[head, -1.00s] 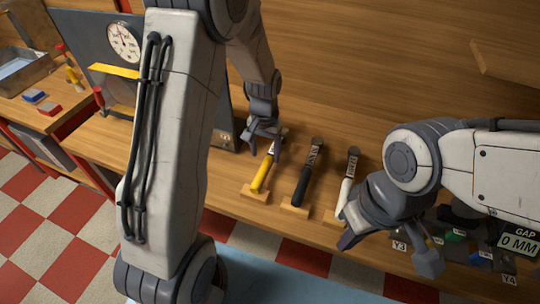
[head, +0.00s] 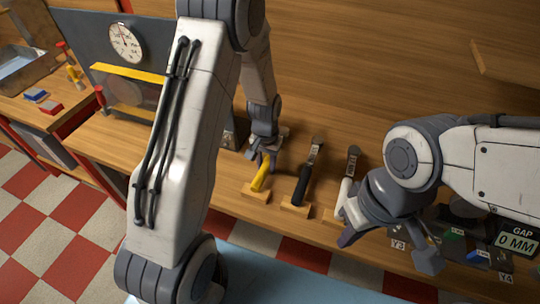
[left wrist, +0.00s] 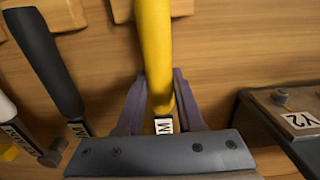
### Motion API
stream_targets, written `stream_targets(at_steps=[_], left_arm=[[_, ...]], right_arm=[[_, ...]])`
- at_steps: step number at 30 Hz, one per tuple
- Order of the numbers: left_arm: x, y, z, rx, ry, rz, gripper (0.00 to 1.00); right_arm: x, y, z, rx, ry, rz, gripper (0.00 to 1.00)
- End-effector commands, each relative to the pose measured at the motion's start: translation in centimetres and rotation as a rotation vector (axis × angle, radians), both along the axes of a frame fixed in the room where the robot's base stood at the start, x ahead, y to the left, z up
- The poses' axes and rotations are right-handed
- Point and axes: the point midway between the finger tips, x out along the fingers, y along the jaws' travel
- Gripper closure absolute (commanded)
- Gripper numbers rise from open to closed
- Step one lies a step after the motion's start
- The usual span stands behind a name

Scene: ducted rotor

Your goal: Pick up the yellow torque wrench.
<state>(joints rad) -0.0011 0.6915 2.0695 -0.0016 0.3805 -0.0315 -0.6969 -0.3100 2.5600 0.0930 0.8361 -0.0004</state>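The yellow torque wrench (head: 261,177) lies with its handle toward the bench's front edge, on a small wooden block (head: 255,195). In the left wrist view its yellow handle (left wrist: 155,45) runs down between my fingers, with a white label at its lower end. My left gripper (head: 262,160) is down at the wrench, one finger on each side of the handle. The fingers (left wrist: 160,95) look very close to it, but whether they press on it is unclear. The wrench's head is hidden by the gripper. My right gripper (head: 386,250) is open and empty at the right.
A black-handled wrench (head: 304,183) lies to the right of the yellow one, then a white-handled wrench (head: 346,190), partly behind my right gripper. A dark block labelled Y2 (left wrist: 290,110) is near the left gripper. A gauge panel (head: 125,43) stands at the left.

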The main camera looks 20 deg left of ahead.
Motion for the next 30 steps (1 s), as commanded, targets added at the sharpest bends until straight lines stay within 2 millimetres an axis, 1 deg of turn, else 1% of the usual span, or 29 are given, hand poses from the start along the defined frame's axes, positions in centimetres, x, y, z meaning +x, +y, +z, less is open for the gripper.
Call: stream_targets(at_steps=[8, 11, 14, 17, 19, 20, 21, 24, 30], left_arm=[[0.1, 0.0, 0.2, 0.0, -0.002, 0.0, 1.0], [0.1, 0.0, 0.5, 0.0, -0.003, 0.0, 1.0], [0.2, 0.0, 1.3, 0.0, -0.005, 0.0, 1.0], [0.2, 0.0, 2.7, 0.0, -0.008, 0.0, 1.0], [0.2, 0.0, 4.1, 0.0, -0.009, 0.0, 1.0], [0.3, -0.4, 4.5, 0.0, -0.009, -0.003, 1.0], [0.5, -1.4, 4.9, 0.0, -0.008, -0.007, 1.0], [0.9, -3.7, 6.2, 0.0, -0.007, -0.007, 1.0], [1.8, -7.9, 8.8, -0.001, -0.007, -0.006, 1.0]], right_arm=[[0.0, 0.0, 0.0, 0.0, 0.0, 0.0, 1.0], [0.0, 0.0, -0.1, 0.0, 0.0, 0.0, 1.0], [0.0, 0.0, -0.2, 0.0, 0.0, 0.0, 1.0], [0.0, 0.0, -0.4, 0.0, 0.0, 0.0, 1.0], [0.0, 0.0, -0.7, 0.0, 0.0, 0.0, 1.0], [0.0, 0.0, -0.8, 0.0, 0.0, 0.0, 1.0], [0.0, 0.0, -0.9, 0.0, 0.0, 0.0, 1.0], [0.0, 0.0, -1.2, 0.0, 0.0, 0.0, 1.0], [0.0, 0.0, -1.7, 0.0, 0.0, 0.0, 1.0]])
